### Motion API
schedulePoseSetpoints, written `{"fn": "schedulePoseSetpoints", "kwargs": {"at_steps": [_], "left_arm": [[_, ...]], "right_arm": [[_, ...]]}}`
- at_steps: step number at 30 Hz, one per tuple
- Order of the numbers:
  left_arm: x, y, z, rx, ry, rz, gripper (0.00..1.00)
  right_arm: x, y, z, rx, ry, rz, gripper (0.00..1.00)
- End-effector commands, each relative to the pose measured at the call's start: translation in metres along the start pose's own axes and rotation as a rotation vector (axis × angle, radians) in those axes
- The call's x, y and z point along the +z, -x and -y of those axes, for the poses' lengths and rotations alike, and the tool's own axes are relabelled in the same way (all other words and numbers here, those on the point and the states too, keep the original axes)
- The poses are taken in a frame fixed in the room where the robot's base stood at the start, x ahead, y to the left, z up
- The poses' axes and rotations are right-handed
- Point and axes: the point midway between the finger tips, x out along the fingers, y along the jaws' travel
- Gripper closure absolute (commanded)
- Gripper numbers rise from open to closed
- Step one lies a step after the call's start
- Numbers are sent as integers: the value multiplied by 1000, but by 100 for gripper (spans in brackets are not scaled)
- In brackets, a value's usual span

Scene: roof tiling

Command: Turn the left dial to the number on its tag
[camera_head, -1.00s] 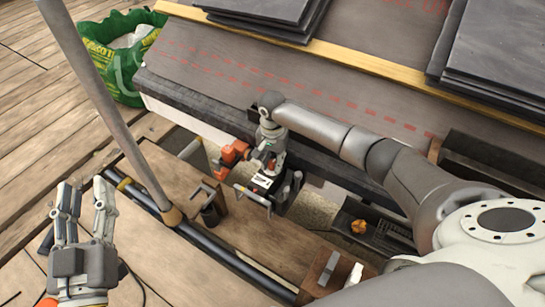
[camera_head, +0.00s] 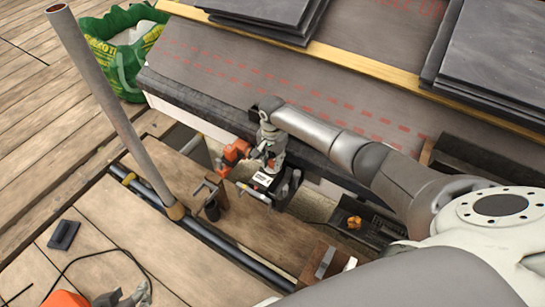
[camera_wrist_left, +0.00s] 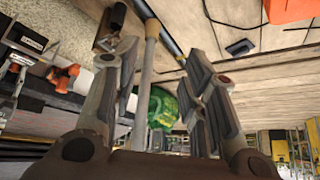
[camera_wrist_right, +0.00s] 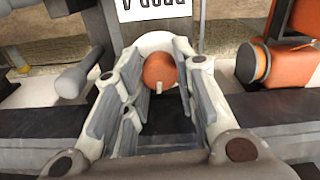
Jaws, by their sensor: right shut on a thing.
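In the right wrist view an orange round dial (camera_wrist_right: 160,72) with a small white mark sits between the fingers of my right gripper (camera_wrist_right: 157,88), which is shut on it. A white tag (camera_wrist_right: 153,9) with black marks is cut off above the dial; its number cannot be read. In the head view my right gripper (camera_head: 270,160) covers the dial, with a black-and-white label (camera_head: 263,179) just below. My left gripper (camera_head: 125,296) is at the bottom edge, mostly cut off. In the left wrist view its fingers (camera_wrist_left: 158,62) are spread wide and empty.
An orange-and-black tool (camera_head: 235,152) is close beside my right gripper. A grey pole (camera_head: 115,110) rises left of the bench. Slate stacks (camera_head: 495,65) lie on the roof. A green bag (camera_head: 120,55) stands behind. The deck at left is mostly clear.

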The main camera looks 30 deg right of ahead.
Motion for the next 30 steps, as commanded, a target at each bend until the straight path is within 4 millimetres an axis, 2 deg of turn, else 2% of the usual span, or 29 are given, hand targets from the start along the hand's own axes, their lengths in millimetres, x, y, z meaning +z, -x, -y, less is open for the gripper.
{"fn": "schedulePoseSetpoints", "kwargs": {"at_steps": [3, 10, 24, 30], "left_arm": [[26, 9, 3, -7, 4, 122, 60], [54, 24, 6, -13, 9, 262, 60], [44, 36, 7, -12, 9, 257, 60], [49, 18, 6, -10, 8, 268, 60]], "right_arm": [[0, 3, 0, -1, -10, 0, 97], [0, 2, 0, -2, -27, 0, 97], [0, 2, 0, -1, -64, -1, 97], [0, 2, 0, 0, -81, 0, 97]]}}
